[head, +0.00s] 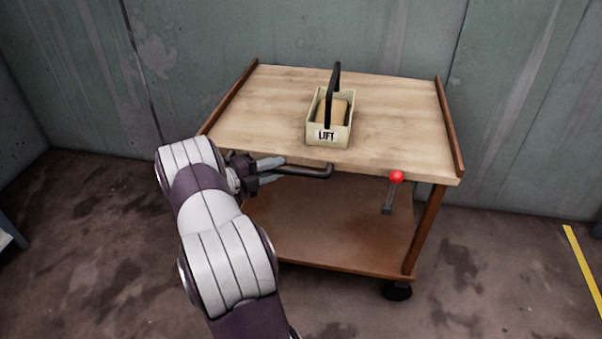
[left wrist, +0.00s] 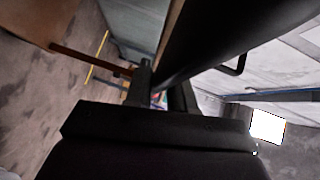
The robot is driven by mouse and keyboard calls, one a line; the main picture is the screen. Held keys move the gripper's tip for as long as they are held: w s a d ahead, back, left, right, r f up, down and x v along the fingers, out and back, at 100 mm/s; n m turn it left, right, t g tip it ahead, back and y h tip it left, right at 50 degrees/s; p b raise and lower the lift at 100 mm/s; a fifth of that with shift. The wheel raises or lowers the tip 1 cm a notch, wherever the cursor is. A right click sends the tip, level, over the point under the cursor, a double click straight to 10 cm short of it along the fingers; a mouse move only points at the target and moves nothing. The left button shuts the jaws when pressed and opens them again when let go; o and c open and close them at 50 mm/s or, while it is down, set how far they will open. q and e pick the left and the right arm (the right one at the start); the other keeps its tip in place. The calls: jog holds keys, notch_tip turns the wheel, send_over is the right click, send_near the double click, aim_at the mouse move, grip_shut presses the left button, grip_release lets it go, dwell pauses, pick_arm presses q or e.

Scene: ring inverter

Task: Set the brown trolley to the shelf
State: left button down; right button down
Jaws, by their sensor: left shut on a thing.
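The brown trolley (head: 270,95) has a pale wooden top with brown side rails and a brown lower shelf. It stands close to the grey wall in the head view. A dark handle (head: 318,175) sticks out from its front edge. My left gripper (head: 278,168) is shut on this handle at its left part. In the left wrist view the dark fingers (left wrist: 163,90) close around a dark bar, seen very near. I cannot make out a separate shelf for the trolley in either view. My right gripper is not in view.
A cream box (head: 318,135) marked "LIFT", with a black handle and a brown block inside, stands on the trolley top. A red-knobbed lever (head: 397,177) is at the front right. A yellow floor line (head: 583,268) lies right. Stained floor is clear in front and right.

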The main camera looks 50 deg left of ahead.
pick_arm(q)
jog(key=s+a, duration=0.2)
jog(key=a, duration=0.1)
jog(key=shift+s+a, duration=0.15)
jog(key=shift+a, duration=0.05)
jog(key=shift+s+a, duration=0.1)
jog(key=shift+a, duration=0.1)
jog(key=c, duration=1.1)
grip_release()
jog(key=shift+a, duration=0.15)
jog(key=shift+s, duration=0.1)
